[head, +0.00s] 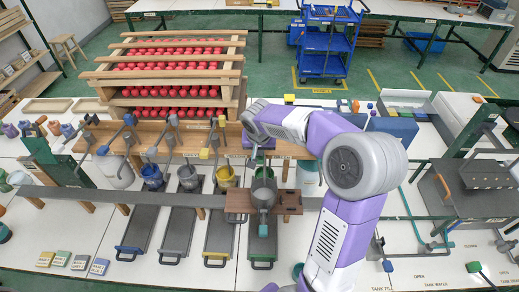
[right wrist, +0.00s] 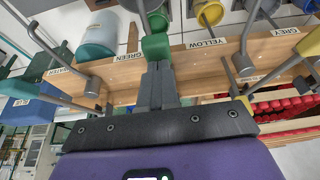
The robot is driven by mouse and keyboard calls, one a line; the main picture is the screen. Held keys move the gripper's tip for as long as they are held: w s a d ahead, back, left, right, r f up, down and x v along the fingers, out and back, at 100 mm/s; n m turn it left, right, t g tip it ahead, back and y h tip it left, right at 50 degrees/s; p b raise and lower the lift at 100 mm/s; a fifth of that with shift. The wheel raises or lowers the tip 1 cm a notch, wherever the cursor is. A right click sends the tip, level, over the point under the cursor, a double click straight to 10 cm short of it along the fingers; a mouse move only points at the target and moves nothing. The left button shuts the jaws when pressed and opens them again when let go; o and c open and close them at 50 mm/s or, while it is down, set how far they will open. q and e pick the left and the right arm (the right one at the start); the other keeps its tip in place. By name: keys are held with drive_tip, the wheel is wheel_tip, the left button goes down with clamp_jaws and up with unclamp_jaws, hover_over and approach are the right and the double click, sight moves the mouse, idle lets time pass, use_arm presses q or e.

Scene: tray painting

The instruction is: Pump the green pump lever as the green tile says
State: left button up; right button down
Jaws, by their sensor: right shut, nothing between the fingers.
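My right gripper (right wrist: 155,75) is shut and empty, with its fingers together. In the right wrist view its tips are right at the green block on the end of the green pump lever (right wrist: 155,46); I cannot tell whether they touch. The lever is beside the GREEN label on the wooden beam (right wrist: 190,62). In the head view my right arm reaches over this pump and hides much of it. The green tile (head: 61,258) lies among small tiles at the front left; its writing is too small to read. My left gripper is not in view.
Yellow (head: 204,153) and other coloured levers stand to the left along the beam. Buckets, including a yellow one (head: 224,177), stand below them. Dark trays (head: 180,230) extend in front. A rack of red balls (head: 170,75) is behind.

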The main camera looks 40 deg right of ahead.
drive_tip(key=shift+f+b, duration=2.85)
drive_tip(key=shift+f, duration=0.35)
wheel_tip(320, 180, up, 11)
drive_tip(key=p, duration=0.7)
drive_tip(key=shift+f, duration=0.15)
